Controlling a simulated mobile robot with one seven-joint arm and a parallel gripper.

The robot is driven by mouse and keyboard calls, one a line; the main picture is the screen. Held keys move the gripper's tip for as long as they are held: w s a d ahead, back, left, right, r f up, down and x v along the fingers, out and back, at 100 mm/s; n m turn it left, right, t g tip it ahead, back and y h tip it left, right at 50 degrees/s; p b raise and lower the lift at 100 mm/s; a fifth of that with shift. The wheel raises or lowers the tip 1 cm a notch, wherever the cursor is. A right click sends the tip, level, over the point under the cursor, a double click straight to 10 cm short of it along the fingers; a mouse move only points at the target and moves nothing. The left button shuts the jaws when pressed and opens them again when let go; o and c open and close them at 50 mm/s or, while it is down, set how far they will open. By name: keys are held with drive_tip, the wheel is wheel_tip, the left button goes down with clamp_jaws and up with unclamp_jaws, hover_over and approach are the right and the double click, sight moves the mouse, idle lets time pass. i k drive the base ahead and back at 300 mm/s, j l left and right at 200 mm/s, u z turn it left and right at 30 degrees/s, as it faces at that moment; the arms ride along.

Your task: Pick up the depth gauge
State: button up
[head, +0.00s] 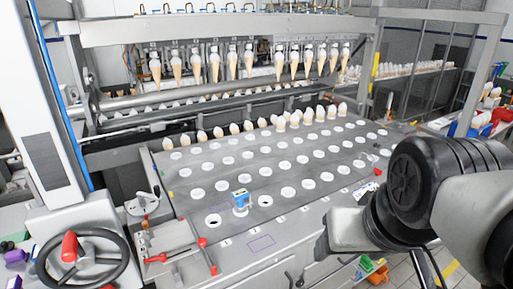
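A small blue-and-white device with a display-like face (241,198) stands upright on the grey perforated plate, near its front edge and between two dark open holes. It looks like the depth gauge, but it is too small to be sure. Its lower end sits at or over a hole position; I cannot tell whether it goes in. My arm enters from the right, over the right part of the plate, well apart from the device. No gripper fingers show.
The grey plate (225,172) has rows of round white-rimmed holes, with white-tipped cones along its back. More cones hang from the machine bar (215,30) above. A black handwheel (85,262) and a red-handled clamp (180,258) are at front left. Space above the device looks clear.

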sight(238, 196)
drive_tip(key=i+l+u, duration=0.15)
drive_tip(key=u, duration=0.2)
drive_tip(key=i+l+u, duration=0.55)
drive_tip(key=u, duration=0.15)
